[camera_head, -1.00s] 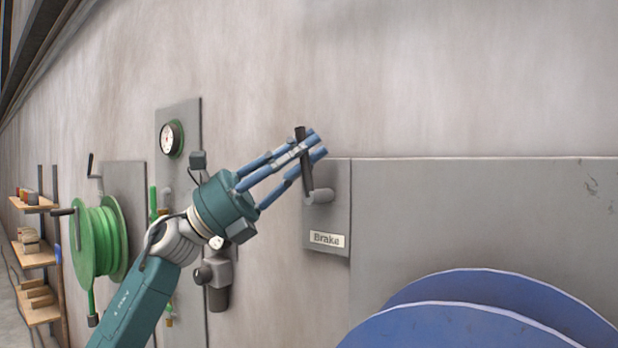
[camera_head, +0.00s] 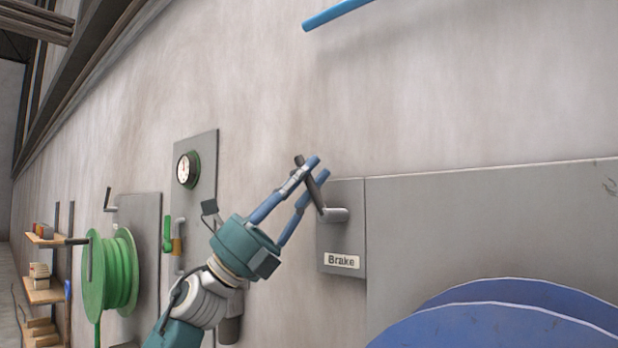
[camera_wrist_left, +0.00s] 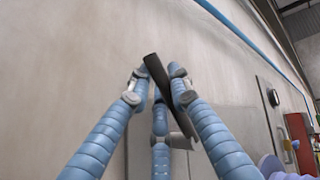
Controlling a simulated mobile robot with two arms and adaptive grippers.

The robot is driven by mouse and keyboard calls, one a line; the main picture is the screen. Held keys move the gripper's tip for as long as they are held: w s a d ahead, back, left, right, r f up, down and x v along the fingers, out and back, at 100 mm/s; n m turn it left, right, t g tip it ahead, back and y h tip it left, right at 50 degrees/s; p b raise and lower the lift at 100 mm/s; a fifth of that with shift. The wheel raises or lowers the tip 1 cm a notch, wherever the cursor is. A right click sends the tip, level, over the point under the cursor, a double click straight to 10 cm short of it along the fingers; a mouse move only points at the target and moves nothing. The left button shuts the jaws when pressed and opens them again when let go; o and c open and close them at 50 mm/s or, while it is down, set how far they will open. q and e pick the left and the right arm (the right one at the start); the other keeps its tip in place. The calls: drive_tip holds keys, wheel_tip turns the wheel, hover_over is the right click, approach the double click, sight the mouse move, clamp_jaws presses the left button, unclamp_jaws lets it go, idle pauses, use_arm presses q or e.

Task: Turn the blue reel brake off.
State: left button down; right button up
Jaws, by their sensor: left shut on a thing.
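The brake lever has a dark handle (camera_head: 314,190) on a grey pivot (camera_head: 338,214), mounted on a grey plate labelled "Brake" (camera_head: 342,261). The handle points up and leans to the left. My left gripper (camera_head: 318,172) has its blue fingers around the handle and is shut on it. In the left wrist view the handle (camera_wrist_left: 157,70) lies between the fingertips (camera_wrist_left: 158,82), with part of the pivot hidden behind the fingers. The blue reel (camera_head: 500,325) shows at the lower right, cut off by the frame. My right gripper is not in view.
A green hose reel (camera_head: 118,272), a gauge (camera_head: 187,169) on a grey panel and shelves (camera_head: 42,290) are on the left. A blue pipe (camera_head: 335,14) runs along the wall above. The wall above the lever is clear.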

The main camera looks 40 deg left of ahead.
use_arm(q)
drive_tip(key=shift+a, duration=0.1)
drive_tip(key=c, duration=1.6)
unclamp_jaws()
drive_tip(key=shift+o, duration=0.2)
drive_tip(key=shift+s+a+f, duration=0.1)
drive_tip(key=shift+f, duration=0.2)
drive_tip(key=v, duration=1.1)
drive_tip(key=shift+s+a+f, duration=0.1)
drive_tip(key=shift+s+a, duration=0.05)
